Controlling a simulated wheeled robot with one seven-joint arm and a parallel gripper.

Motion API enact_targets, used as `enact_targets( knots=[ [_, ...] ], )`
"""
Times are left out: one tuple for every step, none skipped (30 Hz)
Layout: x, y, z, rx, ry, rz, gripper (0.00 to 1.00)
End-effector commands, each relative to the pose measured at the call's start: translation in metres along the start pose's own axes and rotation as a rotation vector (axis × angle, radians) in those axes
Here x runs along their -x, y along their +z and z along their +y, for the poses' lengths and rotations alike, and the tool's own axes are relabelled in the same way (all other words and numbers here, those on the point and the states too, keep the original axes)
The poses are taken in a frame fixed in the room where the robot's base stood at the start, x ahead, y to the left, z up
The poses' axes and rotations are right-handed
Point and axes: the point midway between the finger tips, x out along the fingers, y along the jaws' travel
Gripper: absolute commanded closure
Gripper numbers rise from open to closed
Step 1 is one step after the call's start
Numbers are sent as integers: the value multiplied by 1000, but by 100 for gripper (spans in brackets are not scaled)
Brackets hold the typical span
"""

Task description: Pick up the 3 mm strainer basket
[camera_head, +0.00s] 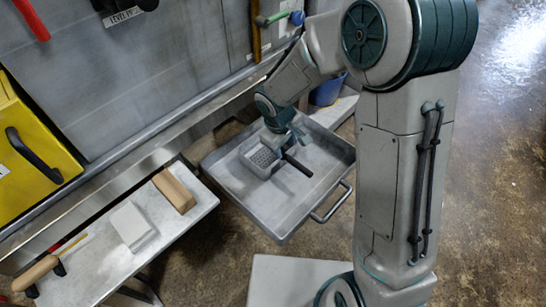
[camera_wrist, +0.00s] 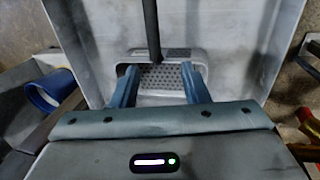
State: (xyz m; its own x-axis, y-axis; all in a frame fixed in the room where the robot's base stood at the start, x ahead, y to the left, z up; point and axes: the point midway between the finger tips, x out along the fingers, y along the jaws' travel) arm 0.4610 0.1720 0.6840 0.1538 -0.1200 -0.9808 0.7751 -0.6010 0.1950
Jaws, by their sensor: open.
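The strainer basket (camera_head: 262,160) is a small grey metal box with a perforated face, lying in a shallow grey metal tray (camera_head: 225,185). A dark bar-like handle (camera_head: 297,165) extends from it to the right across the tray. In the wrist view the basket (camera_wrist: 172,78) shows its holes between and beyond my two blue fingers, with the dark handle (camera_wrist: 151,25) running away from it. My gripper (camera_wrist: 160,70) is open, with one finger at each side of the perforated face; I cannot tell whether they touch it. My gripper (camera_head: 285,140) partly hides the basket's far side.
The tray has raised walls and a front pull handle (camera_head: 331,202). A bench at left holds a white block (camera_head: 132,226), a tan block (camera_head: 174,190) and a wooden-handled tool (camera_head: 36,273). A blue container (camera_head: 327,90) stands behind the tray. The wall is close behind.

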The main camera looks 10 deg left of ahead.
Motion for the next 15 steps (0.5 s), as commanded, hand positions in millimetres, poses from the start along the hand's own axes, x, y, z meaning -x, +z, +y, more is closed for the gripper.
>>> enact_targets(
  knots=[
    [-14,1,-1,0,-2,-3,59],
    [-20,1,-1,1,-2,-4,59],
    [-26,1,-1,1,-2,-3,59],
    [-31,0,-1,1,-1,-2,59],
    [-35,1,0,0,-1,-2,59],
    [-39,1,0,-1,-1,-2,59],
    [-42,1,0,-2,-1,-1,59],
    [-43,1,0,-2,0,-1,59],
    [-45,0,0,-1,0,0,59],
    [-46,0,1,-1,0,0,59],
    [-47,1,1,-1,0,0,59],
    [-49,1,1,-1,0,0,59],
    [-51,1,2,-1,0,-1,59],
    [-53,1,2,-1,0,-1,59],
    [-58,1,3,-2,-1,-2,59]
  ],
)
